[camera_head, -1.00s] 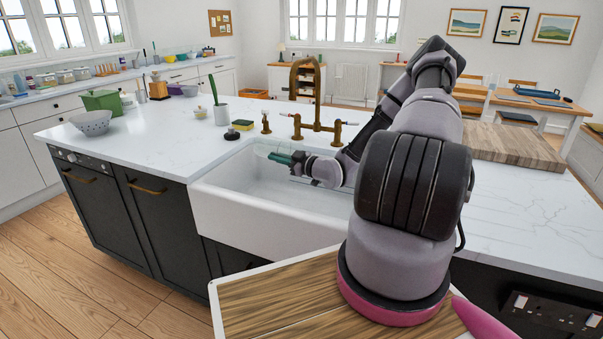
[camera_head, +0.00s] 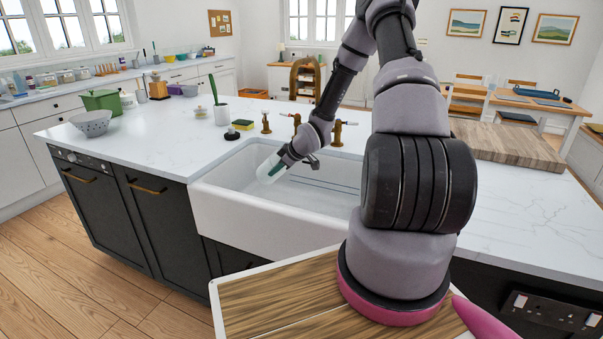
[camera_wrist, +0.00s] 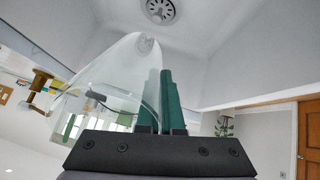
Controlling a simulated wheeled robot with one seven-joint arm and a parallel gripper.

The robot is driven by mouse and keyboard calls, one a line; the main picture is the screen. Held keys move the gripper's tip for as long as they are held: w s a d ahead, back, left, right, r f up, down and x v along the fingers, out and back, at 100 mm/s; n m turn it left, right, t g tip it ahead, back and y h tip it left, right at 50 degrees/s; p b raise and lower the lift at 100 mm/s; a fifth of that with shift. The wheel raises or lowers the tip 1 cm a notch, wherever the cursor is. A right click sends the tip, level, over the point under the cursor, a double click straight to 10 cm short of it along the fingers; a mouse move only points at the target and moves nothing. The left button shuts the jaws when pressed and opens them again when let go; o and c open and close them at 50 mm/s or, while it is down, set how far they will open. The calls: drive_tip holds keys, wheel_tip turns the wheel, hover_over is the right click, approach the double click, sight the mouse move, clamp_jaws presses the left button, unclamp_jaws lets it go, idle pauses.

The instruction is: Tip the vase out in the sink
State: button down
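The vase (camera_head: 268,170) is clear glass and hangs tilted over the left part of the white sink (camera_head: 250,215). Its far end points down and left. In the wrist view the vase (camera_wrist: 105,85) fills the left of centre, and its narrower end reaches toward the drain. My gripper (camera_head: 283,162) points down and left, inside the sink's outline. Its green fingers (camera_wrist: 160,100) are close together on the near wall of the glass. I cannot tell whether any liquid is in the vase.
A brass tap (camera_head: 305,85) stands behind the sink, partly hidden by my arm. A wooden board (camera_head: 505,145) lies right. The drain (camera_wrist: 160,10) shows in the wrist view.

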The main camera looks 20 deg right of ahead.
drive_tip(key=shift+w+a+f+g+h, duration=0.15)
drive_tip(key=shift+f+g+h, duration=0.25)
drive_tip(key=shift+g, duration=0.3)
drive_tip(key=f+g+h, duration=0.1)
drive_tip(key=w+a+g+h, duration=0.1)
drive_tip(key=shift+w+f+g, duration=0.2)
drive_tip(key=shift+f+g, duration=0.2)
drive_tip(key=shift+w+a+f+g+h, duration=0.1)
drive_tip(key=shift+w+f+g+h, duration=0.1)
drive_tip(key=shift+g+h, duration=0.25)
drive_tip(key=shift+w+a+f+g+h, duration=0.1)
drive_tip(key=shift+f+g+h, duration=0.1)
drive_tip(key=shift+g+h, duration=0.25)
drive_tip(key=shift+w+f+g, duration=0.1)
drive_tip(key=shift+f+g, duration=0.05)
drive_tip(key=shift+g, duration=0.35)
